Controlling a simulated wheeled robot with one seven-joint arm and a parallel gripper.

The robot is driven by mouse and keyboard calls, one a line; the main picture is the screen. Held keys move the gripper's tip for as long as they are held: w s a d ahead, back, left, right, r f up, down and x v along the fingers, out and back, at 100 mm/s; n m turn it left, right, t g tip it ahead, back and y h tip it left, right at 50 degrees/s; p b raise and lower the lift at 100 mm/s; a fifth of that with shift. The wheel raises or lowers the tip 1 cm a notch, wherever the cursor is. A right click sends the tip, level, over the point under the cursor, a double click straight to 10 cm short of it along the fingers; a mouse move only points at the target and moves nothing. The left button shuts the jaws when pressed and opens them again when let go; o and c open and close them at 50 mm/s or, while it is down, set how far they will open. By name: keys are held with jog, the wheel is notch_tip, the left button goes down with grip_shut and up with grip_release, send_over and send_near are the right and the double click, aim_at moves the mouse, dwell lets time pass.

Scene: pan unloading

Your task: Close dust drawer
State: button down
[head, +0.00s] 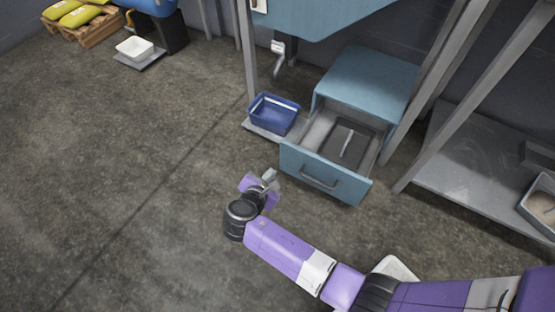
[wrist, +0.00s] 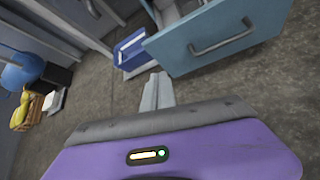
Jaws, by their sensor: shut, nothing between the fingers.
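The dust drawer (head: 322,177) is a blue-green box front with a dark bar handle, pulled well out of its cabinet (head: 370,80) near the floor. Its inside is grey with a darker bottom and a thin light object lying in it. The drawer front also shows in the wrist view (wrist: 230,30), at upper right. My gripper (head: 269,178) is just left of the drawer front in the head view, apart from it. In the wrist view, its fingers (wrist: 157,90) are together and empty, pointing toward the floor area beside the drawer front.
A blue bin (head: 274,114) stands on a low grey plate left of the drawer, close to its side. Grey frame legs (head: 428,110) and a low shelf (head: 480,165) with a tray (head: 540,205) are at right.

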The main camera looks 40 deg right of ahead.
jog(key=s+d+n+g+h, duration=0.2)
jog(key=s, duration=0.2)
jog(key=b, duration=0.7)
send_near(304, 154)
jog(key=x, duration=0.2)
jog(key=f+x, duration=0.1)
jog(key=x, duration=0.2)
jog(key=shift+s+a+f, duration=0.1)
jog(key=shift+w+d+r, duration=0.2)
jog(key=shift+w+d, duration=0.05)
jog(key=shift+d, duration=0.45)
